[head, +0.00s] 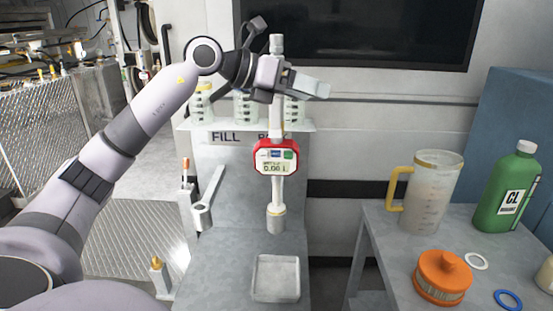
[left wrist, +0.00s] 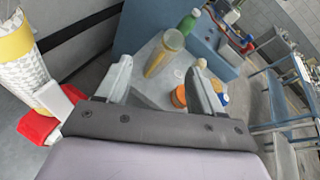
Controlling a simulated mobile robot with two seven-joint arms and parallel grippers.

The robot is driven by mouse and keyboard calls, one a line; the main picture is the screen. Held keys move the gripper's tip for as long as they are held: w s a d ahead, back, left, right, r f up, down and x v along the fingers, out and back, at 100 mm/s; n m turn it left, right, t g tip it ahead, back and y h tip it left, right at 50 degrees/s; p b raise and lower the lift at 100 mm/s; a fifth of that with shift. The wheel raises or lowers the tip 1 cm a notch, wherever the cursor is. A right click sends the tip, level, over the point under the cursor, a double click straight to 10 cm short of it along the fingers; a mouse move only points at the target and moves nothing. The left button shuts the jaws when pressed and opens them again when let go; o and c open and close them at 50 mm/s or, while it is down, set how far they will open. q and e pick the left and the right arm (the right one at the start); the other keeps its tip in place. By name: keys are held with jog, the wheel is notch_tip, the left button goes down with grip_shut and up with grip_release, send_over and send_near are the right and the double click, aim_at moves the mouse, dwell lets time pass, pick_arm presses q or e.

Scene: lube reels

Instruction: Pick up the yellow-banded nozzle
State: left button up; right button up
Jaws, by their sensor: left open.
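A nozzle (head: 277,190) with a red meter (head: 275,157) stands upright in the middle of the head view. The meter display reads about 0.00 L. In the left wrist view, a white textured handle with a yellow band (left wrist: 14,42) and a red part (left wrist: 38,127) fills the left edge. It looks like this same nozzle. My left gripper (head: 312,86) is open and empty beside the upper part of the nozzle, above the meter. Its two fingers (left wrist: 158,80) show nothing between them except the distant table. My right gripper is not in view.
A shelf (head: 300,126) marked FILL holds several clear containers. A side table (head: 390,250) at right carries a measuring jug (head: 432,192), a green bottle (head: 503,190), an orange filter (head: 442,274) and rings. A grey tray (head: 275,278) lies below the nozzle. A dark screen (head: 355,30) hangs behind.

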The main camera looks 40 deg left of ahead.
pick_arm(q)
jog(key=s+a+r+n+t+y+b, duration=0.1)
jog(key=s+a+r+y, duration=0.15)
jog(key=a, duration=0.35)
jog(key=s+a+r+n+t+y+b, duration=0.1)
jog(key=s+a+r+y, duration=0.15)
jog(key=a+y, duration=0.2)
jog(key=w+a+f+p, duration=0.1)
jog(key=w, duration=0.6)
jog(key=shift+w+f+h+p, duration=0.15)
jog(key=shift+w+h+p, duration=0.1)
jog(key=shift+h+p, duration=0.15)
jog(key=shift+a, duration=0.1)
grip_shut()
dwell(0.4)
